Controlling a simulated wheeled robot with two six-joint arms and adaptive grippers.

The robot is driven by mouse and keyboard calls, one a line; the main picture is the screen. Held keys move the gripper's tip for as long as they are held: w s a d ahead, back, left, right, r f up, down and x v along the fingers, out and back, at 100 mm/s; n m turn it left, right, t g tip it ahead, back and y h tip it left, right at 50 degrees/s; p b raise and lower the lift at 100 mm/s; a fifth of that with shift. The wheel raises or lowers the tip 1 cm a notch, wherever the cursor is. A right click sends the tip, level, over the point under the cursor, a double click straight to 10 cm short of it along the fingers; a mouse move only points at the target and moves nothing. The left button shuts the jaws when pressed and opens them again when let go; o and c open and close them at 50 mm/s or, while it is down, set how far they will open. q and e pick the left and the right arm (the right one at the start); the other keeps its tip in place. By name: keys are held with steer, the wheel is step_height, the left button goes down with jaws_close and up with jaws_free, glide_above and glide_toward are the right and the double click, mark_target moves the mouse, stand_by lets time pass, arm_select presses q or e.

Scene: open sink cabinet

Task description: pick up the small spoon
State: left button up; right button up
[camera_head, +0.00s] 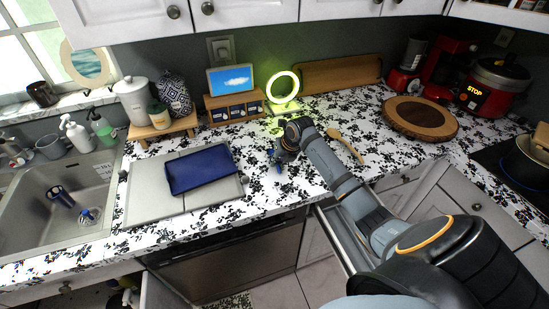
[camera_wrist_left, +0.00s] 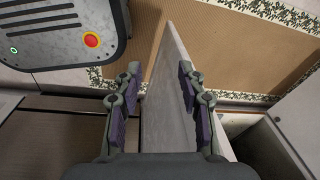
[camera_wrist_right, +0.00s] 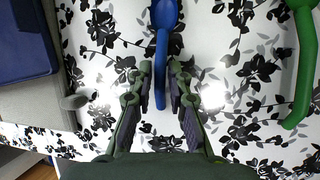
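A small blue spoon (camera_wrist_right: 162,45) lies on the patterned counter in the right wrist view, bowl at the top, handle running down between my fingers. My right gripper (camera_wrist_right: 160,68) is partly open around the handle, with a narrow gap on each side. Whether the pads touch it lower down is hard to see. In the head view, my right gripper (camera_head: 278,160) is low over the counter, right of the blue folded item, and mostly hides the spoon. My left gripper (camera_wrist_left: 160,72) is open and empty in its own wrist view, above a grey panel edge; it is outside the head view.
A green utensil (camera_wrist_right: 305,60) lies right of the blue spoon. A wooden spoon (camera_head: 346,145) lies farther right on the counter. The dark blue item (camera_head: 202,168) sits on a grey board (camera_head: 150,200) at left. A lit ring lamp (camera_head: 283,88) stands behind.

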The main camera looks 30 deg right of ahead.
steer(key=shift+s, duration=0.1)
jaws_close()
steer(key=shift+r+b, duration=0.35)
steer(key=shift+r, duration=0.05)
step_height(320, 180, up, 2)
steer(key=shift+r+b, duration=0.2)
steer(key=shift+b, duration=0.5)
steer(key=s+r, duration=0.1)
steer(key=s+a+r, duration=0.1)
steer(key=r, duration=0.1)
steer(key=s+r+b, duration=0.1)
steer(key=shift+s+a+r, duration=0.2)
steer(key=shift+a+r, duration=0.05)
steer(key=s+a+r+b, duration=0.2)
steer(key=s+a+r, duration=0.2)
steer(key=s, duration=0.5)
steer(key=shift+s+a+r, duration=0.15)
steer(key=shift+a+r, duration=0.05)
steer(key=shift+r, duration=0.5)
